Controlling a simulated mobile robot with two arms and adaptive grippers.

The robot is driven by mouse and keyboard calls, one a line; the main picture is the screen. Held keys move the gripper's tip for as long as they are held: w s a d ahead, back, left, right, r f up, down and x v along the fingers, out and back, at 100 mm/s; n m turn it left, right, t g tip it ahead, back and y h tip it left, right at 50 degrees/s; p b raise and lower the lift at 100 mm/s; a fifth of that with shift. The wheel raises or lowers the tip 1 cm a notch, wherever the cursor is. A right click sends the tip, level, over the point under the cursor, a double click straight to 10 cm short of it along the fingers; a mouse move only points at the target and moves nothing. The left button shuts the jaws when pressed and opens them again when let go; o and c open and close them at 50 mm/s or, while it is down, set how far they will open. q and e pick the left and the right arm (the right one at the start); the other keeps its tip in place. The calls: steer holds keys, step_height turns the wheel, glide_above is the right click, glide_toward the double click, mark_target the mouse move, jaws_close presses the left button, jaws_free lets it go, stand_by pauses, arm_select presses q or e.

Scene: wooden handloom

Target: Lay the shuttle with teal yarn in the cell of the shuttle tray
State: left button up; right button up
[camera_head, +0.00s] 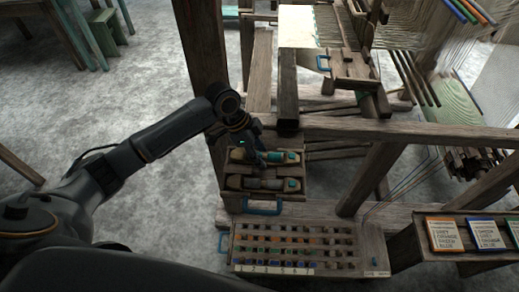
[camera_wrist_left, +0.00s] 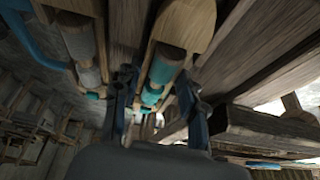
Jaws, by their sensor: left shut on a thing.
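The shuttle with teal yarn (camera_head: 274,157) lies lengthwise at the far cell of the wooden shuttle tray (camera_head: 296,197). I cannot tell whether it rests on the cell floor. My left gripper (camera_head: 257,157) reaches down over the tray and is shut on this shuttle, partly hiding it. In the left wrist view, the teal yarn (camera_wrist_left: 160,75) shows between the two fingers of the left gripper (camera_wrist_left: 155,105). A second shuttle with grey yarn (camera_head: 263,184) lies parallel in the nearer cell; it also shows in the left wrist view (camera_wrist_left: 80,45). My right gripper is out of view.
A board with rows of small pegs (camera_head: 300,248) stands nearer. The loom's wooden beams (camera_head: 400,131) rise close behind and right of the tray. Cards (camera_head: 444,234) lie on a bench at right. Grey floor is open at left.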

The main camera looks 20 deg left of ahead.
arm_select(q)
steer(key=shift+f, duration=0.2)
steer(key=o, duration=1.3)
steer(key=v, duration=1.2)
